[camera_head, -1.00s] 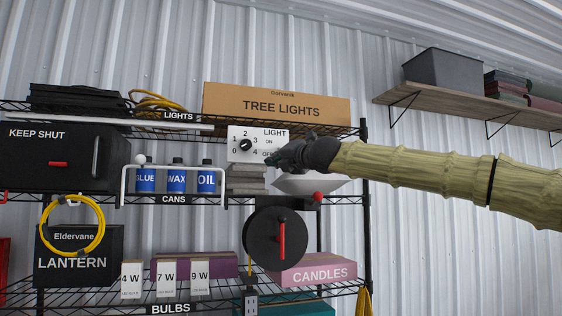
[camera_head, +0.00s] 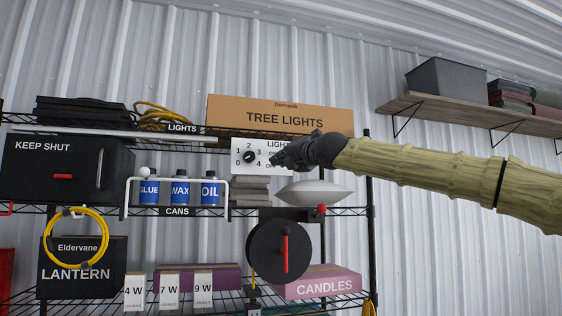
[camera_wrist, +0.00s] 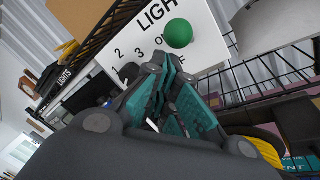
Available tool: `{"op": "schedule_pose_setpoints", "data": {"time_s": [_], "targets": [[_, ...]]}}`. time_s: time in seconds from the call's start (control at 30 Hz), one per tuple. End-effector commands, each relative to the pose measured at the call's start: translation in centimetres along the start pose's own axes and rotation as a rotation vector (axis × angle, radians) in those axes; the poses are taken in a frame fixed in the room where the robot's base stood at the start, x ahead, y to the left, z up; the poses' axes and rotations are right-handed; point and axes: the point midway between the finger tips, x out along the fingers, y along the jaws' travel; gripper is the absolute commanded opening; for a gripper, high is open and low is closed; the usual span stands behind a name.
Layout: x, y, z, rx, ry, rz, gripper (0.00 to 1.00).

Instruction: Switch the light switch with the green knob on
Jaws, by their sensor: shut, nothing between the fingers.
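The white light panel (camera_head: 236,158) stands on the shelf under the tree lights box. It bears a black dial, the numbers 0 to 4 and the words LIGHT, ON and OFF. The green knob (camera_wrist: 179,33) shows in the wrist view as a round ball on the panel, near the ON and OFF words. In the head view it cannot be made out behind my gripper. My gripper (camera_head: 274,159) is shut and empty, in front of the panel's right part. In the wrist view its teal fingertips (camera_wrist: 178,77) lie just below the knob, with a gap in the picture.
Grey blocks (camera_head: 249,190) lie under the panel, and a pale dish (camera_head: 314,192) sits to their right. The tree lights box (camera_head: 280,115) stands above.

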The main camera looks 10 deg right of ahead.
Motion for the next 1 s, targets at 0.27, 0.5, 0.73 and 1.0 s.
{"op": "schedule_pose_setpoints", "data": {"time_s": [0.27, 0.5, 0.73, 1.0], "targets": [[-0.1, -0.2, -0.8, 0.0, -0.001, 0.0, 0.0], [-0.4, -0.2, -2.7, -0.001, -0.004, -0.002, 0.0], [-1.7, 1.7, -2.1, 0.002, -0.007, 0.0, 0.0], [-4.5, 4.3, 0.4, 0.002, -0.005, -0.001, 0.0]]}}
